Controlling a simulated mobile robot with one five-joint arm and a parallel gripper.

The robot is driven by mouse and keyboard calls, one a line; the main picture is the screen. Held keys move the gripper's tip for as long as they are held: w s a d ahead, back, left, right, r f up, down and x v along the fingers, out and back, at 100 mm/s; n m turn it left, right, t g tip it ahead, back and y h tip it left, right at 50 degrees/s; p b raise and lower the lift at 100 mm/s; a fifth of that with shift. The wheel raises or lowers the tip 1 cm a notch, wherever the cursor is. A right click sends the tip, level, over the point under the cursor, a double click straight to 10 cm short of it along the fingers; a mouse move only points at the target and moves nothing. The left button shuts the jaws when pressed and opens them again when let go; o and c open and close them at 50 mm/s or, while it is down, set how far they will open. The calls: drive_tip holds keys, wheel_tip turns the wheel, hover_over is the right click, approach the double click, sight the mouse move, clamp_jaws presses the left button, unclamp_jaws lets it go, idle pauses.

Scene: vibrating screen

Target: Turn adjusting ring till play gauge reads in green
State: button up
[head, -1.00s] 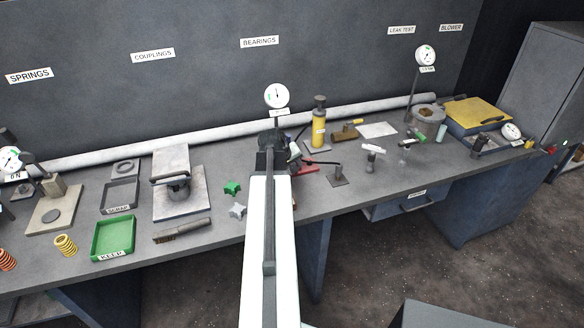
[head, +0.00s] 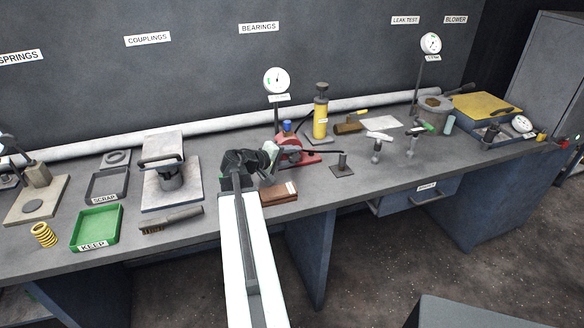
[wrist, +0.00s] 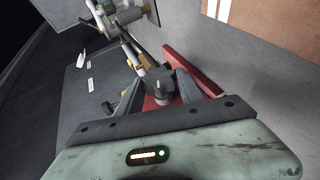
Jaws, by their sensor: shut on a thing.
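The red bearing fixture (head: 298,156) stands on the bench in the head view, partly hidden by my gripper. My gripper (head: 268,158) is at its left front. In the wrist view the fingers of my gripper (wrist: 165,90) are shut on a dark round part with a pale mark on top, which looks like the adjusting ring (wrist: 158,82). The red base (wrist: 188,75) shows behind it. The white round play gauge (head: 277,80) stands on a post behind the fixture. It has a green band and a dark needle, but the exact reading is too small to tell.
A brown block (head: 279,193) lies just in front of the fixture. A yellow cylinder (head: 320,118) stands behind right, and a small dark post (head: 342,165) to the right. The green KEEP tray (head: 97,228) and a brush (head: 170,219) lie to the left.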

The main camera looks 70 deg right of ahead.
drive_tip(key=f+g+h+b, duration=0.1)
drive_tip(key=h+b, duration=0.1)
drive_tip(key=b, duration=0.2)
drive_tip(key=shift+a+n, duration=0.1)
drive_tip(key=shift+n, duration=0.2)
drive_tip(key=shift+r+b, duration=0.1)
drive_tip(key=shift+b, duration=0.55)
drive_tip(key=shift+r+g+h, duration=0.2)
drive_tip(key=shift+g+h, duration=0.1)
drive_tip(key=shift+h, duration=0.1)
drive_tip(key=o, duration=1.3)
drive_tip(key=shift+o, duration=0.2)
